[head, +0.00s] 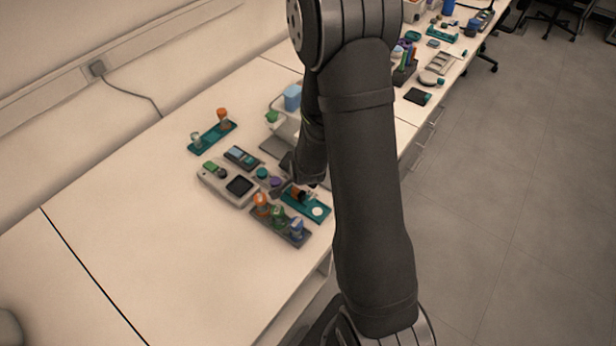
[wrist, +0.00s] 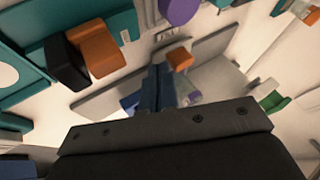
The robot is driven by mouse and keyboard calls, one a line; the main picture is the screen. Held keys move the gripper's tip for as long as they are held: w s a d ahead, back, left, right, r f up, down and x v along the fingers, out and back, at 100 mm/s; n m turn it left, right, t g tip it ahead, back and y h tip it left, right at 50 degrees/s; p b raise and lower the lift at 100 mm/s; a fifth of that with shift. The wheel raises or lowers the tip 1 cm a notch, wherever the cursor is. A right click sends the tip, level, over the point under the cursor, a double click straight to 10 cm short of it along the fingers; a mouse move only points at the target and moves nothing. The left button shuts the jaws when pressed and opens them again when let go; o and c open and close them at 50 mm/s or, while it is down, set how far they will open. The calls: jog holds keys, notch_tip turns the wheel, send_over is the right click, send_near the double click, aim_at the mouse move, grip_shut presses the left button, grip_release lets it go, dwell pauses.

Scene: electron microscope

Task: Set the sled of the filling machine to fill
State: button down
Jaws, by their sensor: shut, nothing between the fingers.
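The machine that looks like the filling machine is a white body with a light blue tank (head: 292,97) and a dark grey base, partly hidden behind my arm in the head view. In the wrist view a grey slab (wrist: 205,48) crosses the middle, with a small orange block (wrist: 180,59) on it that may be the sled's handle. My gripper (wrist: 160,72) is shut and empty, its tips just left of the orange block; I cannot tell whether they touch it.
A teal plate (head: 318,212) with an orange and black part lies close by. A grey rack (head: 295,237) with coloured vials, a beige device (head: 222,184) with a dark screen, and a teal holder (head: 208,140) stand nearby. The left bench is clear.

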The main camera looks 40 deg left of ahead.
jog(key=d, duration=0.4)
jog(key=v, duration=1)
jog(key=shift+a+f, duration=0.1)
jog(key=shift+a, duration=0.05)
jog(key=x, duration=0.9)
jog(key=shift+f, duration=0.1)
jog(key=shift+w+a+f, duration=0.1)
jog(key=shift+a, duration=0.5)
jog(key=shift+w+a+f, duration=0.1)
jog(key=shift+a+f, duration=0.05)
jog(key=shift+a, duration=1.35)
jog(key=shift+d, duration=0.1)
